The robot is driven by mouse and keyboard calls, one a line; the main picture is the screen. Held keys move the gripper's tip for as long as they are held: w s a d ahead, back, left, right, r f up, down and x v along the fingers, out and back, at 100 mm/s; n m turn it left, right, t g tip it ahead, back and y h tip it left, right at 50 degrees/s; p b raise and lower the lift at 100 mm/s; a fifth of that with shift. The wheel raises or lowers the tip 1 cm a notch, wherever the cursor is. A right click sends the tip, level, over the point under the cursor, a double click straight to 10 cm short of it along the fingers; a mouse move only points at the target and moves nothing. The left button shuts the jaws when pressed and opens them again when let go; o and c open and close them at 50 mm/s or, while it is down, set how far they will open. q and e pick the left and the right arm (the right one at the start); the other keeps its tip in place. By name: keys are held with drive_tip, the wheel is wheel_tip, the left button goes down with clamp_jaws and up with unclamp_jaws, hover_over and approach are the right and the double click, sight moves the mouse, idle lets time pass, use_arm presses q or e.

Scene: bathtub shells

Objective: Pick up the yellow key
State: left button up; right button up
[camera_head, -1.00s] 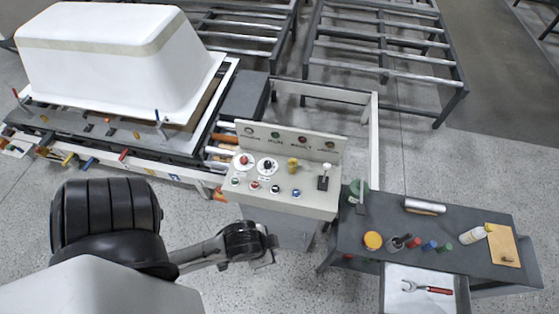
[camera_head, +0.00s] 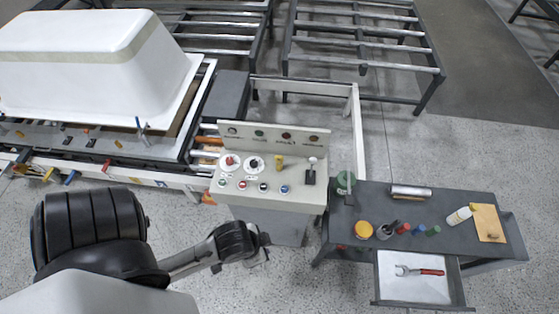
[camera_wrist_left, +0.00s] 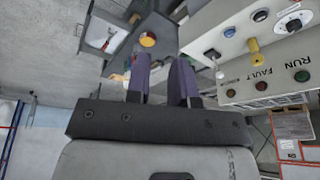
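The yellow key (camera_head: 279,162) stands upright on the sloped face of the beige control panel (camera_head: 308,196). In the left wrist view the yellow key (camera_wrist_left: 254,52) shows upside down at the upper right, between a white knob and the dials. My left gripper (camera_head: 259,252) is below and in front of the panel, apart from the key. In the left wrist view the two purple fingers of the left gripper (camera_wrist_left: 161,78) are apart, with nothing between them. My right gripper is in neither view.
A black-handled lever (camera_head: 309,172), two dials and several coloured buttons surround the key. At right stands a dark workbench (camera_head: 365,205) with bottles, jars and an open drawer (camera_head: 388,290) holding a wrench. A white tub shell (camera_head: 90,60) rests at upper left. Open floor lies below the panel.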

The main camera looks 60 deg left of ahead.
use_arm(q)
drive_tip(key=o, duration=0.5)
drive_tip(key=shift+c, duration=0.2)
drive_tip(key=shift+d+f, duration=0.1)
